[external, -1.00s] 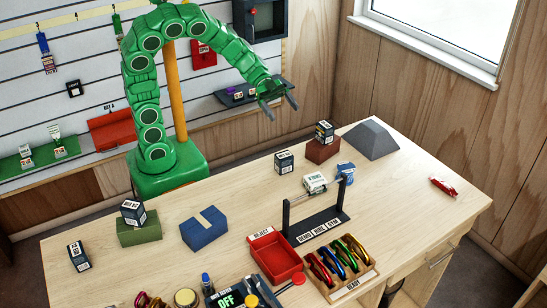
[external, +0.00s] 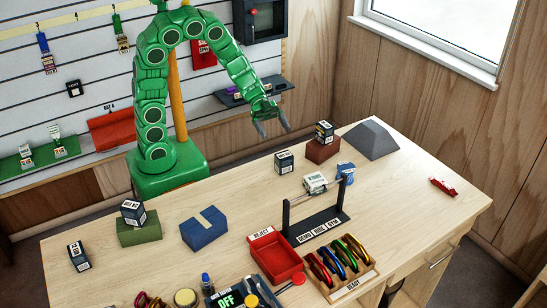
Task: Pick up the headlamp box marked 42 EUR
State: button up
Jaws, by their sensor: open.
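Several small dark boxes with white labels are on the workbench; the price print is too small to tell which is marked 42 EUR. One box (external: 284,162) stands on the bare bench top near the middle back. Another box (external: 324,132) is on a reddish-brown block (external: 322,151). My gripper (external: 275,132) is open and empty, fingers pointing down. It is in the air, in the picture just above the middle box and left of the box on the brown block.
A grey sloped block (external: 371,140) stands at the back right. A notched blue block (external: 204,229) lies left of centre.

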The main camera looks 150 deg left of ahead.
send_near(284, 161)
jog(key=f, duration=0.2)
jog(key=shift+a+f, duration=0.35)
jog(key=shift+a, duration=0.05)
jog(key=shift+a+x, duration=0.15)
jog(key=shift+x, duration=1.75)
jog(key=shift+a+x, duration=0.1)
jog(key=shift+x, duration=1.85)
jog(key=shift+f, duration=0.15)
jog(key=c, duration=1.1)
